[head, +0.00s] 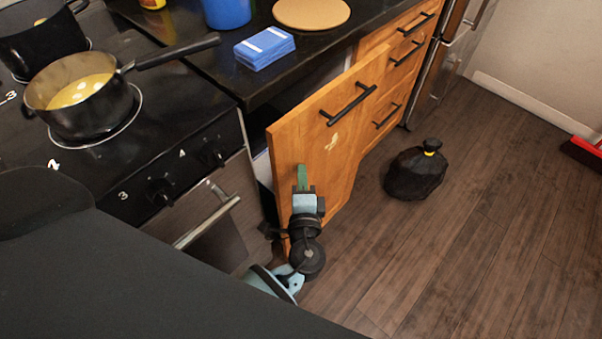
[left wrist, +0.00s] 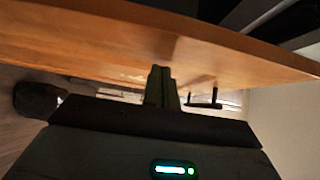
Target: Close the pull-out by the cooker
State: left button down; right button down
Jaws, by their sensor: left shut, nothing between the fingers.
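The pull-out by the cooker has a wooden front (head: 318,150) with a black bar handle (head: 348,104). It stands out from under the worktop, with a dark gap behind it on the cooker side. My left gripper (head: 302,178) is shut and empty, its fingertips at the lower left part of the front's outer face. In the left wrist view the shut fingers (left wrist: 161,78) point at the wooden panel (left wrist: 150,45) and look to be at or very near it. I cannot tell if they touch. My right gripper does not show.
The cooker (head: 170,170) with an oven handle (head: 207,222) is left of the pull-out. A pan of yellow liquid (head: 82,92) stands on the hob. A black bag (head: 415,174) lies on the floor to the right. Closed drawers (head: 405,55) are beyond.

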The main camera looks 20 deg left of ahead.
pick_arm(q)
jog(key=shift+a, duration=0.1)
jog(key=w+a+b, duration=0.1)
jog(key=w+a, duration=0.1)
jog(key=a, duration=0.4)
jog(key=shift+w, duration=0.15)
dwell(0.4)
